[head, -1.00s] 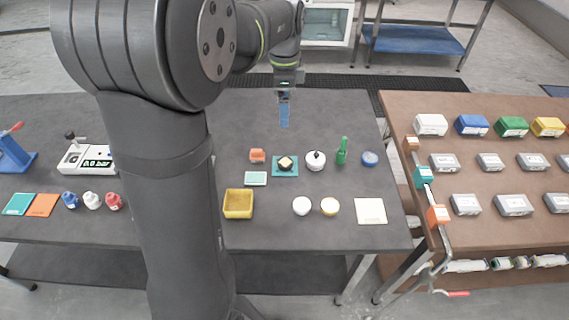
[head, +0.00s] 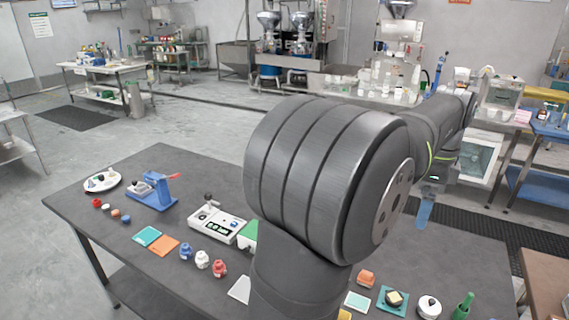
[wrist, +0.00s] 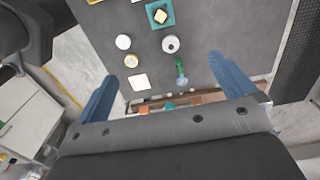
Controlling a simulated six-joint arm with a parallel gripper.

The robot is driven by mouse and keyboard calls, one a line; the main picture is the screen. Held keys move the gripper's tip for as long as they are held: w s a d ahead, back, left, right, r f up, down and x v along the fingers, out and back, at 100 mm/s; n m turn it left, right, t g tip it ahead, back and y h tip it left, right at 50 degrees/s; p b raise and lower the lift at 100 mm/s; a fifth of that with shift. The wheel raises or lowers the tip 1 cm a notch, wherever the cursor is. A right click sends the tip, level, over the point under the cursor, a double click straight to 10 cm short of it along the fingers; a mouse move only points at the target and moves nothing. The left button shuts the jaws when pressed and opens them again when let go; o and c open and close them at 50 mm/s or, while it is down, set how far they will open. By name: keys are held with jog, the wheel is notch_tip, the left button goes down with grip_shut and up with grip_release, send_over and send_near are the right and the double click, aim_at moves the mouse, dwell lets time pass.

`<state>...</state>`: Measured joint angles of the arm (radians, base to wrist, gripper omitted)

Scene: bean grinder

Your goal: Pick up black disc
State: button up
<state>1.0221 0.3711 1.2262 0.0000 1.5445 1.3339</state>
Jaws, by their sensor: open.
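I cannot make out a separate black disc for certain. A dark piece (head: 391,302) with a pale yellow block on top sits on a teal square plate (head: 382,308) at the lower right of the head view. The dark piece also shows at the top of the wrist view (wrist: 154,18); its shape is partly hidden by the block. A round white pot (head: 429,308) with a black knob stands beside it. My gripper (head: 425,212) is above the table's far side, blue fingers pointing down. In the wrist view my gripper (wrist: 162,67) has its fingers wide apart, with nothing held.
A green bottle-shaped thing (head: 463,308) stands right of the pot. A blue stand (head: 153,192), a scale (head: 216,223), several small coloured weights and a white plate (head: 103,181) occupy the left side of the dark table. The table between my gripper and the teal plate is bare.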

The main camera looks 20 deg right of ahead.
dwell(0.4)
jog(key=c, duration=0.7)
jog(key=shift+o, duration=0.2)
notch_tip(320, 180, down, 9)
jog(key=s+a+n+t+h, duration=0.1)
jog(key=s+a+n+h, duration=0.1)
jog(key=n, duration=0.6)
jog(key=n+t+h, duration=0.1)
jog(key=n+h, duration=0.1)
jog(key=n, duration=0.6)
send_over(394, 298)
jog(key=s+a, duration=0.1)
jog(key=a, duration=0.1)
notch_tip(394, 298, down, 18)
jog(key=shift+r, duration=0.15)
jog(key=shift+x, duration=2.6)
